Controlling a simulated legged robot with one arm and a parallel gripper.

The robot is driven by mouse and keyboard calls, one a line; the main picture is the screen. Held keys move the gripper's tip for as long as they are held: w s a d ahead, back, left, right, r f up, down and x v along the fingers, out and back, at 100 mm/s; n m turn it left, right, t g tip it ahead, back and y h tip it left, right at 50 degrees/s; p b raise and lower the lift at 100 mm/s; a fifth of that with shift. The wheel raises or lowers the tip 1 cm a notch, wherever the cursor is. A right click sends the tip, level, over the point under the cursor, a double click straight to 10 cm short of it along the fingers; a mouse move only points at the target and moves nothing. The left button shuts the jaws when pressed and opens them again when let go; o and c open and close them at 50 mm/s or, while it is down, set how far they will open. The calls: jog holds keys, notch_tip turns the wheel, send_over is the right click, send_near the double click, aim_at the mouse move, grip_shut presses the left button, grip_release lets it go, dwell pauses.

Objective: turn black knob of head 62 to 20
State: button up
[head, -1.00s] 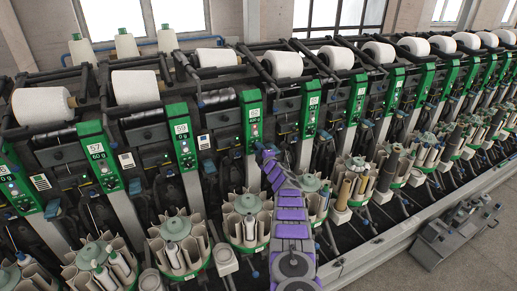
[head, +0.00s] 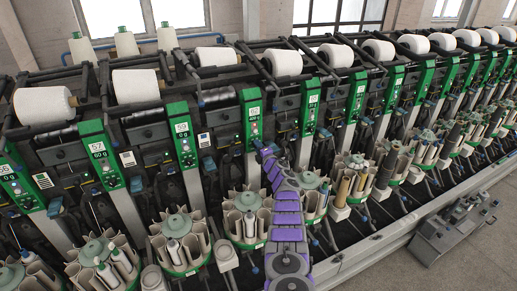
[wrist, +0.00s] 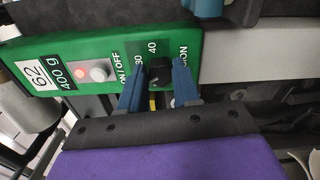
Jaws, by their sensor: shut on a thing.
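The green panel of head 62 (wrist: 30,52) fills the upper left of the wrist view, with labels 62 and 400 g. It also shows in the head view (head: 252,125), beyond my arm. The black knob (wrist: 158,76) sits at the panel's right part, beside the printed numbers 30 and 40. My gripper (wrist: 158,82) has one blue finger on each side of the knob and is shut on it. The rest of the scale is hidden, and I cannot tell exactly where the knob points. In the head view my gripper (head: 264,150) is at the panel's lower end.
A white button (wrist: 100,73) and a small red light (wrist: 80,72) are on the same panel, left of the knob. Neighbouring green panels (head: 184,140) stand on both sides. Round bobbin holders (head: 180,240) stand below, close to my arm.

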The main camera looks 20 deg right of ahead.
jog(key=o, duration=0.8)
jog(key=shift+f, duration=0.45)
jog(key=shift+c, duration=0.2)
jog(key=o, duration=0.3)
jog(key=shift+r, duration=0.25)
jog(key=shift+s, duration=0.15)
jog(key=s+p, duration=0.8)
jog(key=s, duration=0.9)
jog(key=shift+d+p, duration=0.3)
jog(key=shift+d, duration=0.05)
